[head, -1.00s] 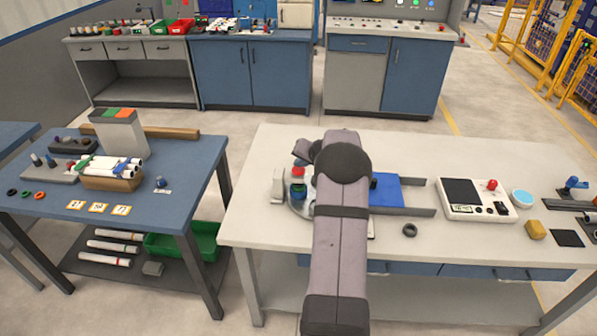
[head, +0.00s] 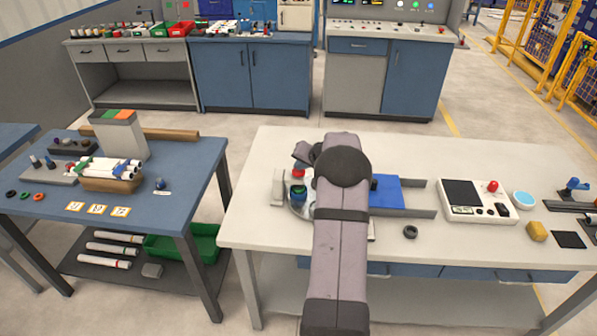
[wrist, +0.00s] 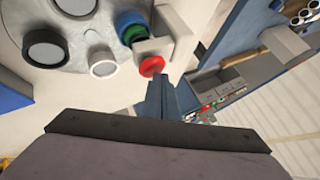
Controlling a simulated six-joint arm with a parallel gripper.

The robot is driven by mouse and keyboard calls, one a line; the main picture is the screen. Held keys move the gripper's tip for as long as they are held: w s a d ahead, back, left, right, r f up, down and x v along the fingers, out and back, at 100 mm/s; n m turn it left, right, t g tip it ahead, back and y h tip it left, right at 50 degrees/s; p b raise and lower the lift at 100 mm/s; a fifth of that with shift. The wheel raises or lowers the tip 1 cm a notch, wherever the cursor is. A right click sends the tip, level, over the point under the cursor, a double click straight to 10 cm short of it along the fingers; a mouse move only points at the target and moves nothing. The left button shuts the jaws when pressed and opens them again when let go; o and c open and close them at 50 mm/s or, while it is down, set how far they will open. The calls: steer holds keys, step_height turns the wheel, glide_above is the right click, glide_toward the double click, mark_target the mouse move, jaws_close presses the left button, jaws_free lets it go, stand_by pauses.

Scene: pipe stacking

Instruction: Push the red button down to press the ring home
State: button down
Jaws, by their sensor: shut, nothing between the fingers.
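The red button (wrist: 152,66) shows in the wrist view at the end of a white bracket (wrist: 178,25). It also shows in the head view (head: 298,173), left of my arm. A blue part (wrist: 127,20) and a green ring (wrist: 134,36) sit beside the bracket, over a round grey plate (wrist: 75,35). My gripper (wrist: 162,80) is shut and empty, with its fingertips close to the red button's edge. I cannot tell whether they touch. In the head view my arm hides the gripper and part of the plate.
Several round posts stand on the plate, including a white-rimmed one (wrist: 102,64). Right of my arm are a blue block (head: 402,192) on grey rails, a dark ring (head: 410,232) and a control box (head: 470,203). The table front is mostly clear.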

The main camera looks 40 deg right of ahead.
mark_target(300, 172)
steer(key=shift+s+f+b, duration=0.1)
steer(key=shift+f+b, duration=0.95)
stand_by(1.1)
steer(key=shift+r, duration=0.2)
steer(key=shift+r+p, duration=0.95)
steer(key=shift+r, duration=0.5)
steer(key=shift+r+p, duration=1.45)
steer(key=shift+r, duration=1.05)
